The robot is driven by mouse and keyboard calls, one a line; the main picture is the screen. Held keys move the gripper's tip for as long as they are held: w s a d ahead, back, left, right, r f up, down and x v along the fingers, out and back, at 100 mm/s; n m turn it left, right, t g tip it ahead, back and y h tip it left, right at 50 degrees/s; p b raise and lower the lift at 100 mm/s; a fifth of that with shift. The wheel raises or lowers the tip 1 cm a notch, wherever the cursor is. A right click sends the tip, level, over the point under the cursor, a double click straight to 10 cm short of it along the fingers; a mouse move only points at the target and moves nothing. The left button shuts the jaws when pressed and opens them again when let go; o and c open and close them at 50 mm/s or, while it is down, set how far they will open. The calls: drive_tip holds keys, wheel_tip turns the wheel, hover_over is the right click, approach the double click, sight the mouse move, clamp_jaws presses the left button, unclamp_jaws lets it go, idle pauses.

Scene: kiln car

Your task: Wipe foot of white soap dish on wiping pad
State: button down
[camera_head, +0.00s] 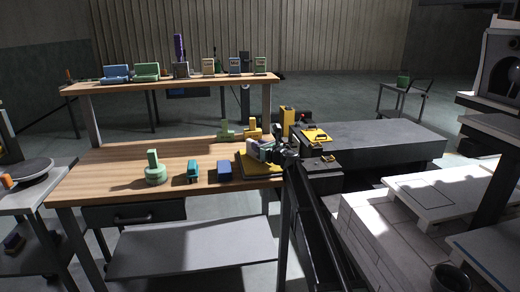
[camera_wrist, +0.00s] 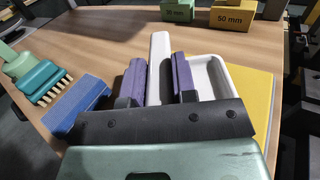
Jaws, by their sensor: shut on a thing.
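The white soap dish (camera_wrist: 212,76) shows in the wrist view, with a shallow hollow on its right and a white part on its left. My gripper (camera_wrist: 159,80) has purple finger pads on both sides of that left part and is shut on it. The yellow wiping pad (camera_wrist: 256,100) shows to the right of the dish. In the head view my gripper (camera_head: 262,151) is over the yellow pad (camera_head: 250,170) at the right end of the wooden bench. The dish's foot is hidden, so I cannot tell whether it touches the pad.
A blue block (camera_head: 224,167), a teal brush (camera_head: 193,171) and a green round tool with a handle (camera_head: 155,172) stand left of the pad. Yellow and green blocks (camera_wrist: 232,16) stand behind. A raised shelf (camera_head: 180,82) holds several items. The bench's left side is clear.

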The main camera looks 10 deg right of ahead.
drive_tip(key=shift+w, duration=0.75)
drive_tip(key=shift+s+d, duration=0.1)
drive_tip(key=shift+s, duration=4)
drive_tip(key=shift+w, duration=4.15)
drive_tip(key=shift+s, duration=4.15)
drive_tip(key=shift+w, duration=4.15)
drive_tip(key=shift+s, duration=4.15)
drive_tip(key=shift+w, duration=2.1)
